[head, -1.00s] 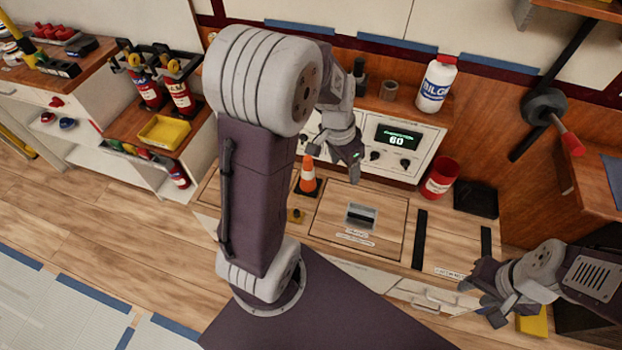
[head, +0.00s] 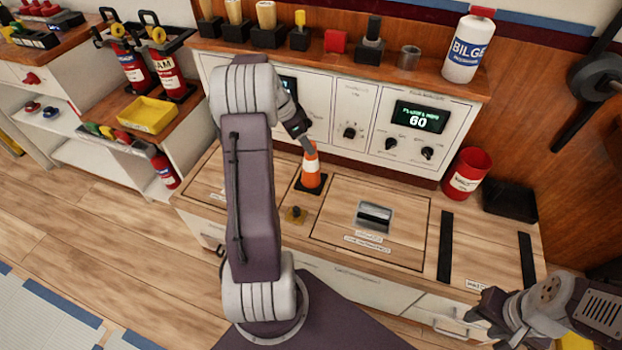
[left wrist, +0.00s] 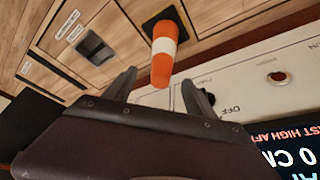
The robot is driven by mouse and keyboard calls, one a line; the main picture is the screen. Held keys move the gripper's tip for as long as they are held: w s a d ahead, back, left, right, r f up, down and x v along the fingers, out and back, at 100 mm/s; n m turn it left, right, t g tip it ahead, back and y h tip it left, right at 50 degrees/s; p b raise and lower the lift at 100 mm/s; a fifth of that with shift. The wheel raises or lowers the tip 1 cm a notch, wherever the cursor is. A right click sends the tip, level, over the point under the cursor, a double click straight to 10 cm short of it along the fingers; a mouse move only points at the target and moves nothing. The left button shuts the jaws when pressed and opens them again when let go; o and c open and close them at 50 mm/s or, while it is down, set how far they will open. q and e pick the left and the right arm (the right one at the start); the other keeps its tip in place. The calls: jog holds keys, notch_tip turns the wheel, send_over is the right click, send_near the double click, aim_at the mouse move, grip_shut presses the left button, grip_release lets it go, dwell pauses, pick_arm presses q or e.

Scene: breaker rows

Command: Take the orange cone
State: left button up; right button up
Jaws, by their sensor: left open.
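The orange cone (head: 311,172) with a white band and dark square base stands upright on the wooden counter, near its back. In the left wrist view the cone (left wrist: 163,65) points its tip toward the space between my left fingers. My left gripper (head: 304,140) is open, just above and behind the cone's tip in the head view, partly hidden by my arm. In the left wrist view my left gripper (left wrist: 160,90) has its fingers apart, one each side of the tip, with nothing held. My right gripper (head: 480,318) is at the lower right, fingers apart, empty, away from the cone.
A white instrument panel (head: 363,115) stands close behind the cone.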

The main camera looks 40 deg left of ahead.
aim_at(311, 164)
pick_arm(q)
jog(key=b+x, duration=0.1)
jog(key=x, duration=0.2)
jog(key=shift+w+d+f+b, duration=0.1)
jog(key=shift+f+b, duration=0.2)
jog(key=shift+b, duration=0.1)
jog(key=shift+w+f, duration=0.1)
jog(key=shift+w, duration=0.05)
jog(key=b+x, duration=0.2)
jog(key=x, duration=0.3)
jog(key=shift+w, duration=0.2)
grip_shut()
